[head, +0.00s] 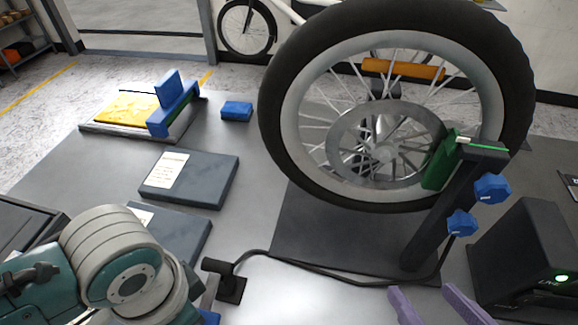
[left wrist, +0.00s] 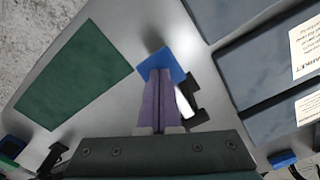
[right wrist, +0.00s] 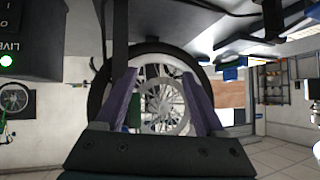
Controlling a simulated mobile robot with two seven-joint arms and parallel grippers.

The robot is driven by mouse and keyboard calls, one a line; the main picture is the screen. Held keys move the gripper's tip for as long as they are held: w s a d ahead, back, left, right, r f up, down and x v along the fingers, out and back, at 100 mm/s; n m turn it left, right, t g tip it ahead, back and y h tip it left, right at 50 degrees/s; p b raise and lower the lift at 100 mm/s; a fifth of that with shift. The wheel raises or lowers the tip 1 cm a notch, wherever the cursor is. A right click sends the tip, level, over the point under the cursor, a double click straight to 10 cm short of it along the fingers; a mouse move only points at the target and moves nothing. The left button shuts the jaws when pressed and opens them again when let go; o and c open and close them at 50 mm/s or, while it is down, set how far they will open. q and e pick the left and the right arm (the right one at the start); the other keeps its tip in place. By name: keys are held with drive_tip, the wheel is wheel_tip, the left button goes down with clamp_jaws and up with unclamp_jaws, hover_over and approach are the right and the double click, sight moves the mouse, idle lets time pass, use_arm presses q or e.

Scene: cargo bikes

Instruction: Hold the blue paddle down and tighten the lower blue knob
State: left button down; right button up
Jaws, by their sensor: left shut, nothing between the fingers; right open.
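The blue paddle (left wrist: 162,66) lies beyond the left fingertips in the left wrist view; in the head view only a blue sliver (head: 209,318) shows beside my left arm. My left gripper (left wrist: 158,82) is shut, its purple fingers overlapping the paddle's near edge; I cannot tell whether they touch it. The lower blue knob (head: 461,223) is on the dark slanted post (head: 440,220), below the upper blue knob (head: 492,187). My right gripper (head: 428,292) is open and empty, below and apart from the lower knob. It also shows open in the right wrist view (right wrist: 158,78).
A large wheel (head: 278,120) stands upright behind the post, by a green pad (head: 440,165). A black box with a green light (head: 530,250) is at the right. Dark slabs (head: 205,180) and a yellow tray (head: 125,108) lie left. A black cable (head: 330,272) crosses the bench.

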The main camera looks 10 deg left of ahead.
drive_tip(key=t, duration=0.1)
drive_tip(key=m+t+h, duration=0.2)
drive_tip(key=t+h, duration=0.1)
drive_tip(key=t, duration=0.3)
approach(464, 231)
drive_tip(key=w, duration=0.8)
drive_tip(key=shift+w+a+f, duration=0.1)
drive_tip(key=shift+w, duration=0.3)
drive_tip(key=shift+c, duration=0.2)
clamp_jaws()
